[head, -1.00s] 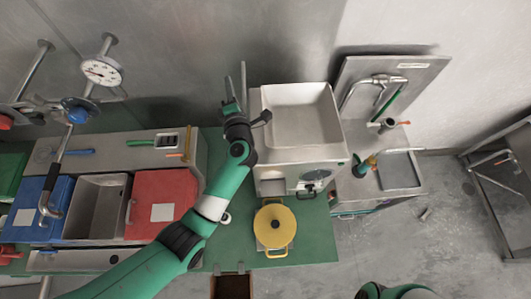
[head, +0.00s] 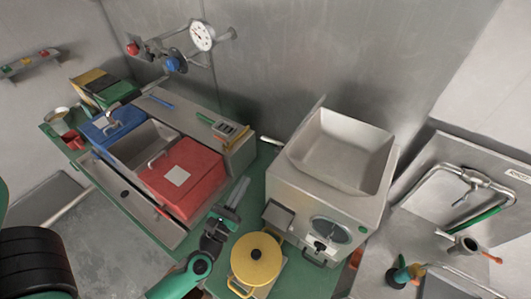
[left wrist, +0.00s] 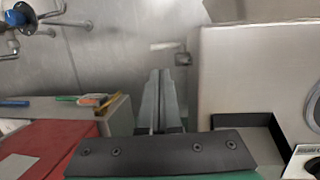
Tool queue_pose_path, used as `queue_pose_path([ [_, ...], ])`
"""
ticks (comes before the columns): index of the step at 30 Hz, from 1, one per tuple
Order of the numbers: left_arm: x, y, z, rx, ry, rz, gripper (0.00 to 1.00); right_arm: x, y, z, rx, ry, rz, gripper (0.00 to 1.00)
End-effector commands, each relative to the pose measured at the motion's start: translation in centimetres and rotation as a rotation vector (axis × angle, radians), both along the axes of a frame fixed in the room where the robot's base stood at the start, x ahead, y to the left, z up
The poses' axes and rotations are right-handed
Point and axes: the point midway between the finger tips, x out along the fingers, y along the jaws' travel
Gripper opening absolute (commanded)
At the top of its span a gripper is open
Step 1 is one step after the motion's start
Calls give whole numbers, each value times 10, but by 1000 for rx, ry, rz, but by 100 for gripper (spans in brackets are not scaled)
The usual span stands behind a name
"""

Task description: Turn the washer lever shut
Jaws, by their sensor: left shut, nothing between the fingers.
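My left gripper (head: 238,192) is shut and empty over the gap between the red-lidded bin and the pale grinder machine (head: 322,197). In the left wrist view its fingers (left wrist: 160,98) are together and point at the back wall. My right gripper is not in view.
A yellow pot (head: 256,258) stands in front of the machine. The red bin lid (head: 182,178) and blue bin lid (head: 112,125) lie left. A sink with a tap (head: 470,180) stands right.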

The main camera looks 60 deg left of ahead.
Motion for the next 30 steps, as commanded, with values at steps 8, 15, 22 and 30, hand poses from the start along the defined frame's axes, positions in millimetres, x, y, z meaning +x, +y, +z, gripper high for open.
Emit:
queue_pose_path([
  [8, 41, 34, 15, 2, -3, 3, 0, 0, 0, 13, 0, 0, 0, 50],
  [15, 80, 64, 23, 2, -2, 1, 0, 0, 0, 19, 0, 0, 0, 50],
  [22, 99, 79, 26, 1, -1, 0, 0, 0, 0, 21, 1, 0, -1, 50],
  [30, 101, 80, 26, 0, 0, -1, 0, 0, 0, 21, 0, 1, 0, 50],
])
